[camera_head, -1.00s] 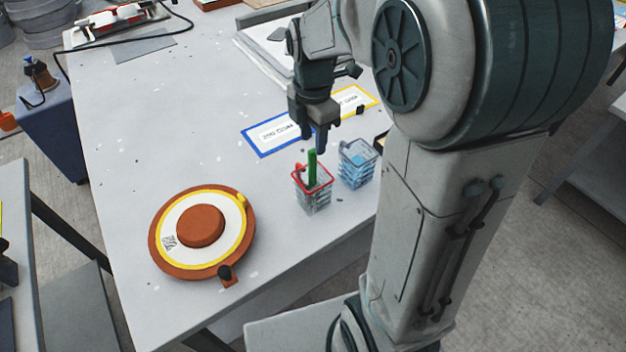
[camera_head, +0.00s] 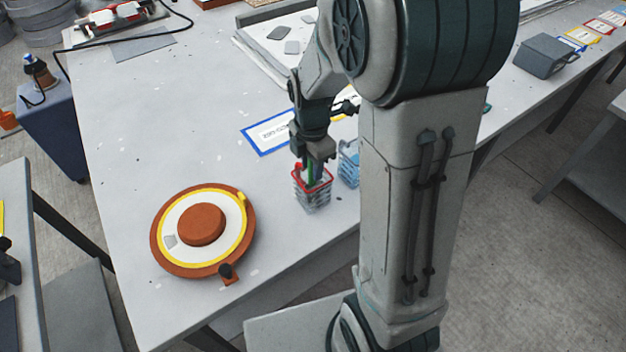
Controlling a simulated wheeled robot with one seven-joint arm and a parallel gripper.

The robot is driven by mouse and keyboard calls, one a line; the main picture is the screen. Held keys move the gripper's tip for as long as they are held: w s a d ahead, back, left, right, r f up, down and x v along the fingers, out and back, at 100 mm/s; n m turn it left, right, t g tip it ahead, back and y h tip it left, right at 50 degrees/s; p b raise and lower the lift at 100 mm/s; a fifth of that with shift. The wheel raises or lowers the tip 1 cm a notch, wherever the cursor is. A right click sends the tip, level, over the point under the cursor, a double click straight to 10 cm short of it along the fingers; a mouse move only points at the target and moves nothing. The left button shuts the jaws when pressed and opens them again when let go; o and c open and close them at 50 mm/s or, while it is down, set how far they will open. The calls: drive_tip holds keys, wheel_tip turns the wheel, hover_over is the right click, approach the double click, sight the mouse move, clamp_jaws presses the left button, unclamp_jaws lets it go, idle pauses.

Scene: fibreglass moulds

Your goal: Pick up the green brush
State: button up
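The green brush (camera_head: 310,173) stands upright in a small wire basket with a red rim (camera_head: 312,196). Only a narrow part of its green handle shows below my gripper. My gripper (camera_head: 312,170) points down over this basket, with its fingers at the upper part of the brush. The fingers and handle overlap in the picture, so I cannot tell whether the fingers are closed on it. The lower end of the brush is hidden inside the basket.
A blue wire basket (camera_head: 348,166) stands close on the right, partly hidden by my arm. A round orange and white mould (camera_head: 180,257) lies to the left, with clear table (camera_head: 165,150) behind it. A blue-framed label (camera_head: 262,142) lies behind the basket.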

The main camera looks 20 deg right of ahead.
clamp_jaws()
